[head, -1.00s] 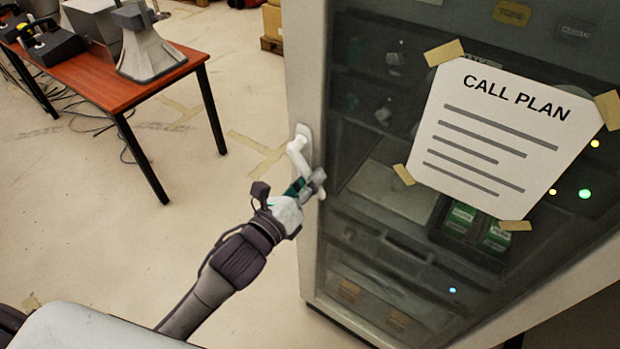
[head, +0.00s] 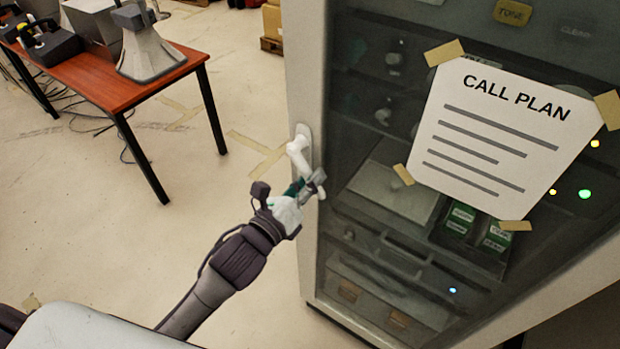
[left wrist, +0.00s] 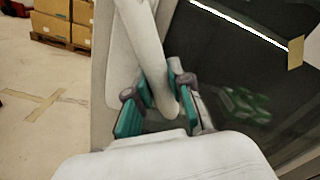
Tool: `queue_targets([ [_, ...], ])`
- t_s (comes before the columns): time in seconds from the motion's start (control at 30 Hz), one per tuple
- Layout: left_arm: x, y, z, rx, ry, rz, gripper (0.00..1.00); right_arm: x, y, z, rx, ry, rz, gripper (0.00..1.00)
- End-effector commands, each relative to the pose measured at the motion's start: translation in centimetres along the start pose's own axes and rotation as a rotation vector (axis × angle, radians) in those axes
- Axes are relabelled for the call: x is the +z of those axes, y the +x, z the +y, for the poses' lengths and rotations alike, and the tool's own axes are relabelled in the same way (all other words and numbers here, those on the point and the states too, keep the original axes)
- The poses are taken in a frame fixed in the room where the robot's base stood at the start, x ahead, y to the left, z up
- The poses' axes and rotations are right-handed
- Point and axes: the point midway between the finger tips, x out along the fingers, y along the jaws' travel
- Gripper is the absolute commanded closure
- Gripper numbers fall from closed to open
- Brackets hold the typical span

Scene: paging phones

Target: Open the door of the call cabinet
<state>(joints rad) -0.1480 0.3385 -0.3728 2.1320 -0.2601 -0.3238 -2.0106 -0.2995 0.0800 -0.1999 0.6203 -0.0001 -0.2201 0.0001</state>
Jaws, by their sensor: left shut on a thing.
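The call cabinet (head: 306,90) stands at the right of the head view, with a pale frame and a dark glass door (head: 375,215). The door looks shut. Its white lever handle (head: 299,152) is on the door's left side and slants down to the right. My left gripper (head: 308,190) is shut on the lower part of the handle. In the left wrist view the handle (left wrist: 150,55) runs down between the teal-padded fingers of the gripper (left wrist: 155,108). My right gripper is not in view.
A sheet headed CALL PLAN (head: 500,135) is taped to the glass. A red-brown table (head: 110,80) with a grey horn (head: 148,50) and dark phones (head: 50,42) stands at the left. Cardboard boxes (left wrist: 55,25) stand behind. The floor between table and cabinet is clear.

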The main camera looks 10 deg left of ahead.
Motion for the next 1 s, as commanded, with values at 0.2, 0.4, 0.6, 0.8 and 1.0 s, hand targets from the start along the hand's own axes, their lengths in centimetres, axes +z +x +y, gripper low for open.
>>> queue_targets([
  [0.2,-0.3,-1.3,-0.2,0.019,-0.004,-0.011,1.00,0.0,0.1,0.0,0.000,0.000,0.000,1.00],
  [0.4,-0.4,-2.9,-0.3,0.047,-0.004,-0.029,1.00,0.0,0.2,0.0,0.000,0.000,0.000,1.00],
  [0.6,-0.7,-4.5,-0.5,0.070,-0.005,-0.047,1.00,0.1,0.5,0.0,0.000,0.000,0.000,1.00],
  [0.8,-0.6,-5.5,-0.6,0.089,-0.003,-0.061,1.00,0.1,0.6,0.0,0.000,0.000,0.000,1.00],
  [1.0,-0.6,-5.6,-0.6,0.090,-0.001,-0.063,1.00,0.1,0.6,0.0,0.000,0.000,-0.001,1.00],
])
